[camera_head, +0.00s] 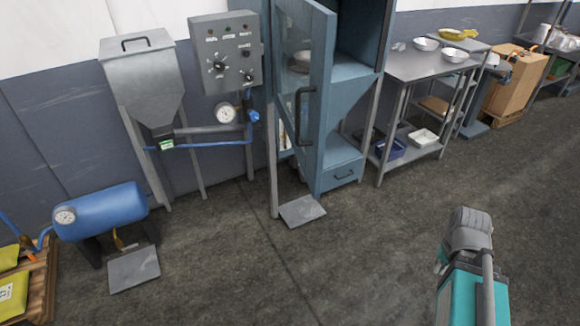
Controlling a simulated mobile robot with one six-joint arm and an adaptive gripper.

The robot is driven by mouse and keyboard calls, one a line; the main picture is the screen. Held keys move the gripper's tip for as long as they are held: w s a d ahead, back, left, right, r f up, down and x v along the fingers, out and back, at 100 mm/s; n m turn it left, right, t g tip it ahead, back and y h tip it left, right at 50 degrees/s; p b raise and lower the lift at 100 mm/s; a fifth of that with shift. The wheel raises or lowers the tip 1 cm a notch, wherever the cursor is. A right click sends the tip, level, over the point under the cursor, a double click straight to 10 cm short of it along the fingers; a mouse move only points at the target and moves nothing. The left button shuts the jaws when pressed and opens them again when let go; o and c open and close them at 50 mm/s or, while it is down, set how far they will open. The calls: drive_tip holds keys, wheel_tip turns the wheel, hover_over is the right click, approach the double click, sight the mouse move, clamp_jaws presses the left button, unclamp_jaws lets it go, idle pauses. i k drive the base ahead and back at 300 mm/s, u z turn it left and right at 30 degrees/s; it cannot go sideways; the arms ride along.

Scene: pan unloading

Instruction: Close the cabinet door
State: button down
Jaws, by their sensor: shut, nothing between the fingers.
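The blue cabinet (346,150) stands against the back wall, near the top middle of the head view. Its door (313,150) is open and stands out from the front, leaving part of the interior visible to its right. The door has a glass pane (289,75) and a dark vertical handle (301,116) close to its free edge. Part of my arm shows at the lower right, well apart from the door. My gripper's fingers cannot be made out in this view.
A grey floor plate (302,211) lies below the door. A metal table (405,66) with bowls stands right of the cabinet. A control box (226,50), a metal hopper (143,75) and a blue tank (102,210) are left. The floor in front is mostly clear.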

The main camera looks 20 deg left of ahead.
sight(319, 23)
drive_tip(key=z, duration=0.05)
drive_tip(key=k, duration=1.4)
drive_tip(key=u, duration=1.15)
drive_tip(key=i, duration=1)
